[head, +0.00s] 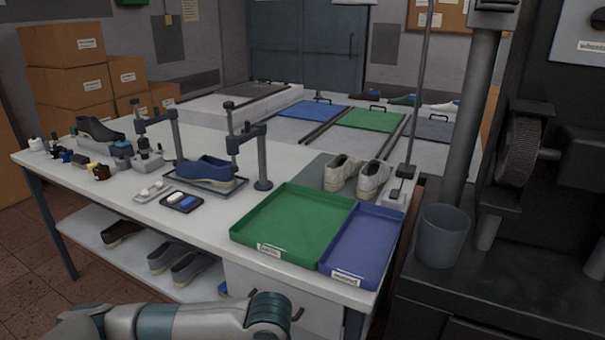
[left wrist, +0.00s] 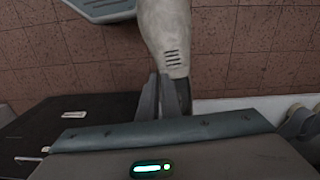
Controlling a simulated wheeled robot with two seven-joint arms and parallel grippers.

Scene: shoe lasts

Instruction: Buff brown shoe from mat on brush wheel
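The brush wheel (head: 520,150) is a dark round bristled wheel on the machine at the right. A dark brown shoe (head: 367,95) lies at the far edge of the back table. Another dark brown shoe (head: 121,233) lies on the lower shelf. Two worn beige shoes (head: 343,173) stand at a grey-green mat (head: 311,173) behind the trays. My left arm crosses the bottom of the head view. In the left wrist view, my left gripper (left wrist: 161,76) has its fingers close together with no shoe between them. My right gripper is not in view.
A green tray (head: 290,222) and a blue tray (head: 362,242) sit at the bench's front right. A blue shoe (head: 207,170) stands among metal posts. A grey cup (head: 441,236) stands below the wheel. A thin pole (head: 419,90) rises at the bench's right edge.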

